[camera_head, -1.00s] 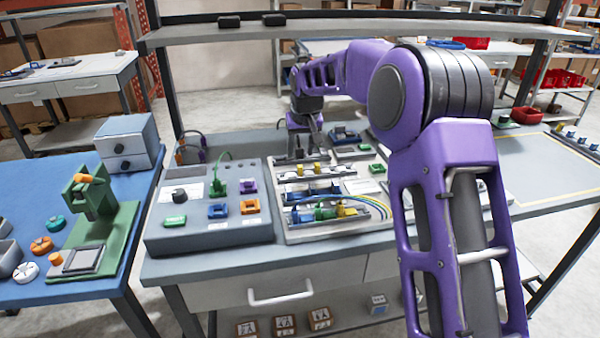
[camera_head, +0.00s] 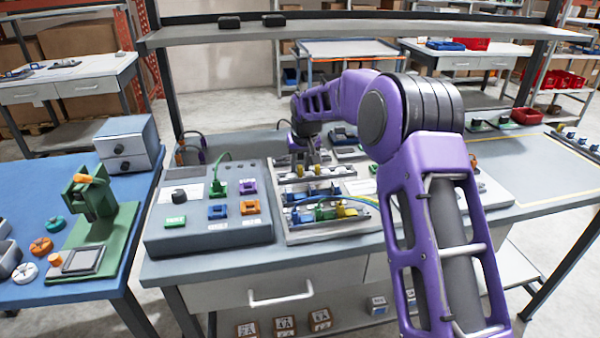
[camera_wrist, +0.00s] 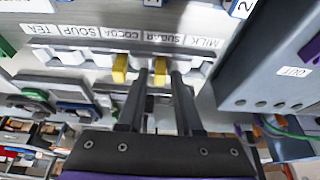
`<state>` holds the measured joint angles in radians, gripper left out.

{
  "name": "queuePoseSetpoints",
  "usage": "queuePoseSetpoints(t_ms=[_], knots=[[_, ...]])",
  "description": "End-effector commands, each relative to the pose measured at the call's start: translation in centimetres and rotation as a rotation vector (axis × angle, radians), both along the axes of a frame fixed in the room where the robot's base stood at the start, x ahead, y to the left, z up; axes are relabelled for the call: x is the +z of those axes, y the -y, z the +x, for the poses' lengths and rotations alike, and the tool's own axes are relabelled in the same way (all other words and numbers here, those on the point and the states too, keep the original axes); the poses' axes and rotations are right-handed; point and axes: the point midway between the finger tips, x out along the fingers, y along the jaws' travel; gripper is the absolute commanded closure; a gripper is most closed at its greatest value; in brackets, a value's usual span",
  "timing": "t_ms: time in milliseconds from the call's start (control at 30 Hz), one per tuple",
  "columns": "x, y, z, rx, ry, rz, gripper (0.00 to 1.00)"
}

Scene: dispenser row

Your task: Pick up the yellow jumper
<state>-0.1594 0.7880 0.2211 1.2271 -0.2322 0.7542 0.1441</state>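Two yellow pieces show on the white row of the board, either of which could be the yellow jumper. In the wrist view, one yellow piece (camera_wrist: 161,75) lies between the fingertips of my gripper (camera_wrist: 159,74), below the SUGAR label. The other yellow piece (camera_wrist: 119,68) is left of the fingers, below the COCOA label. My gripper is open, with a small gap visible on each side of the piece between its fingers. In the head view, my gripper (camera_head: 316,156) is above the row, with small yellow spots beneath; details there are too small to tell.
A grey control box (camera_head: 209,224) with coloured plugs stands left of the board. Blue, green and yellow plugs (camera_head: 346,211) with wires sit on the board's front part.

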Motion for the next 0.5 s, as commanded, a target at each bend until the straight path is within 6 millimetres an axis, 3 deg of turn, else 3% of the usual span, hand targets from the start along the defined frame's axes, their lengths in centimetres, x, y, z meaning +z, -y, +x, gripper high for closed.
queuePoseSetpoints(t_ms=[33, 167, 500], knots=[[0.01, 0.00, -0.01, 0.000, 0.000, 0.000, 0.76], [0.01, 0.00, -0.02, 0.000, 0.000, 0.000, 1.00], [0.02, 0.01, -0.02, 0.000, 0.000, 0.000, 1.00]])
